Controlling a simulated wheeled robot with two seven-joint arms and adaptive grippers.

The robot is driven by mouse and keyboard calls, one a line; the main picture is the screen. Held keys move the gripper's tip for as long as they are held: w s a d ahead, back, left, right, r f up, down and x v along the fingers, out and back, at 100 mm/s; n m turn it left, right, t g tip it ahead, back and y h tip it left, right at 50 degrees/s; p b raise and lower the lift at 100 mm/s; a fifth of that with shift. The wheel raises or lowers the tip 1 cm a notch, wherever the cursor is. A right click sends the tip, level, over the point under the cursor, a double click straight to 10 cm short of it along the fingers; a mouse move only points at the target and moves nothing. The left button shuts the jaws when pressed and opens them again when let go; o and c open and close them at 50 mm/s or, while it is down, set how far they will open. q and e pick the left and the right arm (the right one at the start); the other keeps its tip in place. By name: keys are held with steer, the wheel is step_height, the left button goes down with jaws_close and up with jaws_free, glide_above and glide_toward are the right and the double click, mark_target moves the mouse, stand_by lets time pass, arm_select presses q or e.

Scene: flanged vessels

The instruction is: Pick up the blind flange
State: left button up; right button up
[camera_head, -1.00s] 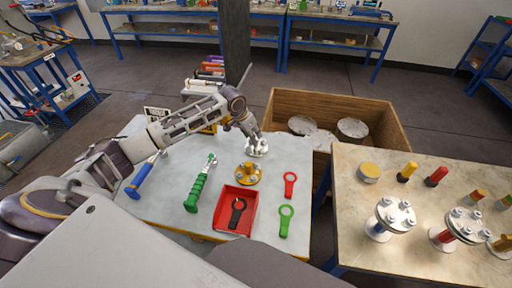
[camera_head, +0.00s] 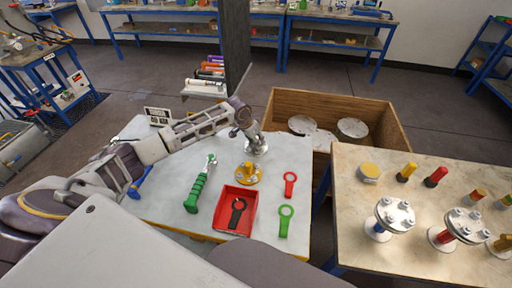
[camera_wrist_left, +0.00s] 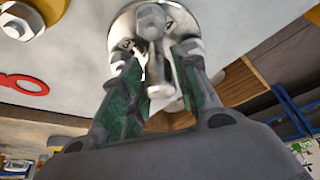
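The silver blind flange (camera_head: 258,149) lies on the grey table top near its back right edge, under my left gripper (camera_head: 248,134). In the left wrist view, the blind flange (camera_wrist_left: 186,22) is a shiny disc with bolt heads and a central stem. The green-padded fingers of my left gripper (camera_wrist_left: 158,78) stand one on each side of that stem, close to it. I cannot tell whether the pads touch it. My right gripper is not in view.
A yellow flange (camera_head: 248,174), a red tray (camera_head: 253,222), red and green ring tools (camera_head: 290,184) and a green-handled tool (camera_head: 196,190) lie nearby. A wooden crate (camera_head: 390,122) is behind right. A second table (camera_head: 350,235) holds flanged vessels.

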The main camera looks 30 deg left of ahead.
arm_select(q)
steer(key=shift+c, duration=0.5)
steer(key=c, duration=0.5)
steer(key=shift+w+r, duration=0.1)
jaws_close()
steer(key=shift+r, duration=0.1)
steer(key=shift+r, duration=4.9)
